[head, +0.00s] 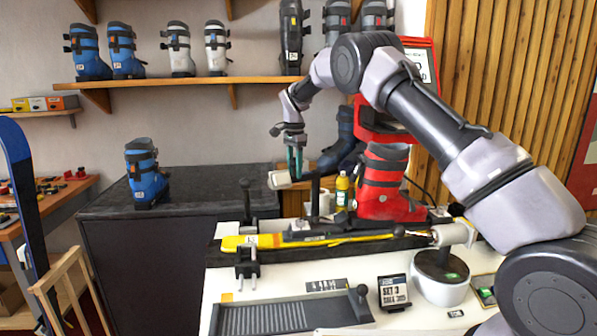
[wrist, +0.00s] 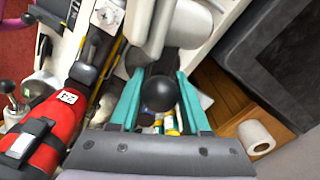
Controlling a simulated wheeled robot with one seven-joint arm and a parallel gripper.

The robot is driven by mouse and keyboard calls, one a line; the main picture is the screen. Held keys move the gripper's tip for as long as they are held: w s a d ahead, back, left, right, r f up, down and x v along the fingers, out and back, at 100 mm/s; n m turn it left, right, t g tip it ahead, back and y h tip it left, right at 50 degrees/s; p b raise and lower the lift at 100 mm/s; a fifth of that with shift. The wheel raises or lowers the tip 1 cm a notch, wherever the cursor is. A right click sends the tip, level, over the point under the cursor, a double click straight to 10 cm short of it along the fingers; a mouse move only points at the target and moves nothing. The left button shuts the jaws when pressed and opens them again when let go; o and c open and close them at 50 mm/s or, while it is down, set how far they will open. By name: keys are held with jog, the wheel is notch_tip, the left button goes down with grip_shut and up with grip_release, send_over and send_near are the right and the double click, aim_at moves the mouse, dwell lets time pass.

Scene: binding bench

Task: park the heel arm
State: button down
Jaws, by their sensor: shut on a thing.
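My gripper (head: 295,165) has its teal fingers closed on a black ball knob (wrist: 158,93), above the bench's back edge. The knob joins a grey cylindrical part (wrist: 187,22) that I take for the heel arm; a pale cylinder end (head: 279,180) shows just below the fingers in the head view. A dark post (head: 315,192) stands beside it. The fingers hide part of the knob.
A small yellow bottle (head: 342,190) stands close by, left of the boot. A white roll (wrist: 256,137) lies near wood. The dark cabinet top (head: 190,188) at left holds a blue boot (head: 145,172) and is otherwise mostly clear. A grey tray (head: 285,316) lies in front.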

jog(key=shift+w+a+m, duration=0.25)
jog(key=shift+w+m, duration=0.35)
jog(key=shift+m, duration=0.25)
jog(key=shift+w+a+m, duration=0.2)
jog(key=shift+w+m, duration=0.4)
jog(key=shift+m, duration=0.25)
jog(key=shift+r, duration=0.1)
jog(key=shift+c, duration=2)
grip_release()
notch_tip(320, 180, up, 11)
